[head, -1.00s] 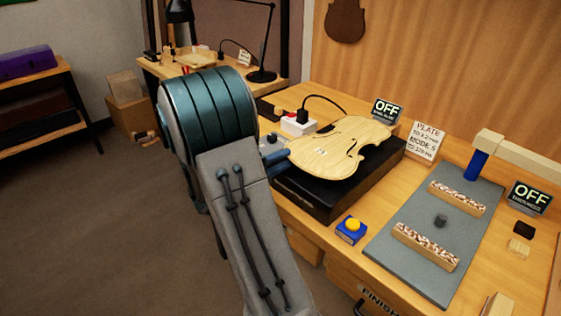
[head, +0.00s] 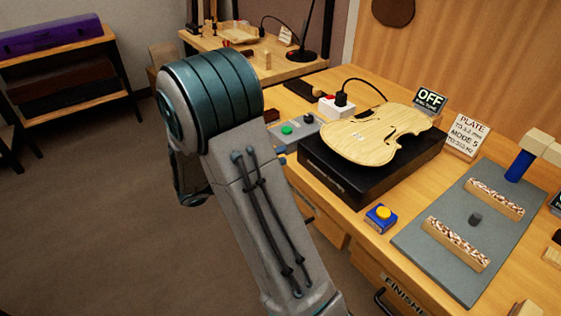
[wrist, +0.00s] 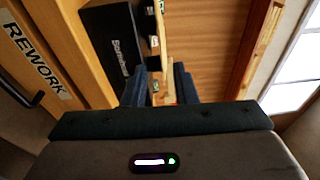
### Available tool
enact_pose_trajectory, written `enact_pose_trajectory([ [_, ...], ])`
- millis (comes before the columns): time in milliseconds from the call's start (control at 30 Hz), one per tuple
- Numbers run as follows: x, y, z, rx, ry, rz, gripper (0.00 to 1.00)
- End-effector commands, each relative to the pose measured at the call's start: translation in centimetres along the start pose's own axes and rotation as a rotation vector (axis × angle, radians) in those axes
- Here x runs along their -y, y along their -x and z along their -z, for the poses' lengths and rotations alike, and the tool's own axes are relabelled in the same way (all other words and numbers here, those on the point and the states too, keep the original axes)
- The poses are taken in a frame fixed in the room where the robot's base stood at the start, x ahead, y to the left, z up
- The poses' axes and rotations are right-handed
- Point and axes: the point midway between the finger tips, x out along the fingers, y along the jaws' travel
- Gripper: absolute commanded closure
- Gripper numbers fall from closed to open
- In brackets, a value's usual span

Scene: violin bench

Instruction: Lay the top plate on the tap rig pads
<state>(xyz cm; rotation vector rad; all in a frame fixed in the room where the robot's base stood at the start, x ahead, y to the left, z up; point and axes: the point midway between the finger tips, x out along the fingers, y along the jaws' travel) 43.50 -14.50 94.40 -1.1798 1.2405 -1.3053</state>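The top plate (head: 372,136) is a pale, violin-shaped wooden plate with f-holes, lying flat on a black box (head: 350,187). In the wrist view the plate (wrist: 161,35) shows edge-on beyond my fingers. My gripper (wrist: 159,88) has its dark blue fingers apart, in line with the plate's edge, with no grip on it visible. In the head view my arm hides most of my gripper, which is left of the plate's near end. The tap rig (head: 440,255) is a grey board at the right with two speckled pad strips (head: 494,199) (head: 455,244), both bare.
A blue box with a yellow button (head: 381,218) stands between the black box and the rig. A button box (head: 292,130), a white socket (head: 338,106) with a cable, and upright signs (head: 466,135) stand around the black box.

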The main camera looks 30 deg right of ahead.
Motion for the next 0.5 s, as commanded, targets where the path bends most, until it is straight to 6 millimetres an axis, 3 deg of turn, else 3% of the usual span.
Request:
enact_pose_trajectory([
  [167, 0.3, -0.5, 3.1, -0.117, -0.248, -0.135, 0.74],
  [333, -0.2, 0.0, 8.2, -0.393, -0.727, -0.344, 0.74],
  [500, -1.1, 2.5, 12.2, -0.765, -1.229, -0.49, 0.74],
])
